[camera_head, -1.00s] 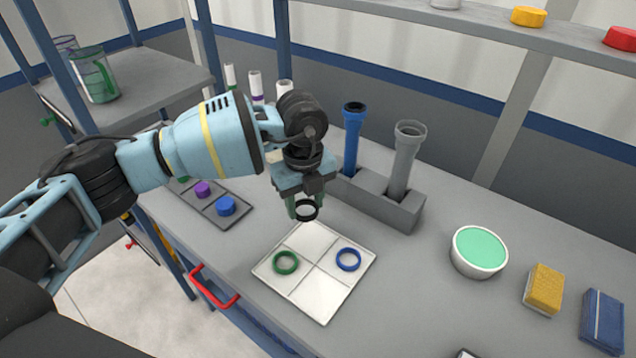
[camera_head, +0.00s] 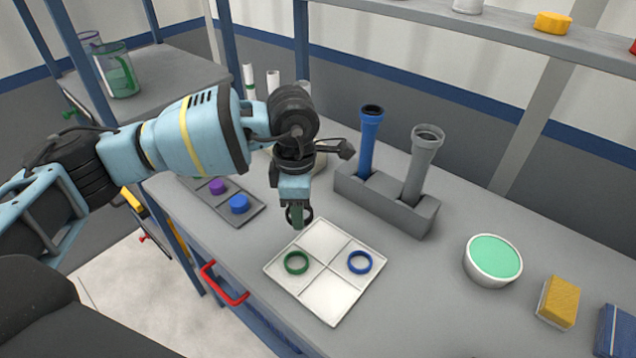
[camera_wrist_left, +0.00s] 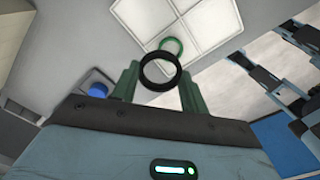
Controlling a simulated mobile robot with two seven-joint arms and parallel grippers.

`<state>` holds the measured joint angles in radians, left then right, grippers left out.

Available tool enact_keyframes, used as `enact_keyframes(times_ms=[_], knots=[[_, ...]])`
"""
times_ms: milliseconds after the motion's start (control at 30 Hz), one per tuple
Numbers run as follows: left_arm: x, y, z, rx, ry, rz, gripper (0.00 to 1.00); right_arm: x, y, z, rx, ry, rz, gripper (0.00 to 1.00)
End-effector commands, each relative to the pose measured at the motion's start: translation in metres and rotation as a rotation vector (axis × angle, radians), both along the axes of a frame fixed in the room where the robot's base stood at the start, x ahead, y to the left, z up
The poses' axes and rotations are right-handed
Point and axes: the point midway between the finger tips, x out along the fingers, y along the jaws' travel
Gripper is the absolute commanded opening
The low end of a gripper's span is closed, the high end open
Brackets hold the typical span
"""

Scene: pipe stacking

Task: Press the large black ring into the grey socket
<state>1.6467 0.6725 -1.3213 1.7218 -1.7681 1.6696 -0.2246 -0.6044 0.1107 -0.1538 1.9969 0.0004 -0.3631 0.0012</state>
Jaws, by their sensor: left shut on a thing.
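My left gripper (camera_head: 298,215) is shut on the large black ring (camera_head: 305,217) and holds it above the bench, at the back left corner of the white tray. In the left wrist view the black ring (camera_wrist_left: 159,71) sits between the two green fingertips (camera_wrist_left: 158,84). The grey socket (camera_head: 427,133) is the open top end of the grey pipe (camera_head: 415,172), which stands in a grey block (camera_head: 385,205) to the right of the gripper. The ring is well apart from the socket. My right gripper is not in view.
A blue pipe (camera_head: 367,145) stands beside the grey one in the same block. The white tray (camera_head: 322,235) holds a green ring (camera_head: 296,262) and a blue ring (camera_head: 360,262). A bowl (camera_head: 492,260) and a yellow sponge (camera_head: 558,302) lie to the right. Blue and purple caps lie left.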

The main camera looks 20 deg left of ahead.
Motion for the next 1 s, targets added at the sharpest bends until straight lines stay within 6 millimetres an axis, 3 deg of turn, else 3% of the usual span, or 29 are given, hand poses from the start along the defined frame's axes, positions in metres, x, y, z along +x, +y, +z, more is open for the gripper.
enact_keyframes(times_ms=[700,1000], knots=[[-0.033,0.018,0.014,0.007,-0.007,-1.452,0.23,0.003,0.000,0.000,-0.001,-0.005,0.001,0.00],[-0.042,0.022,0.017,0.007,-0.007,-1.845,0.23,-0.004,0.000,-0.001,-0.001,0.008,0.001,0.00]])
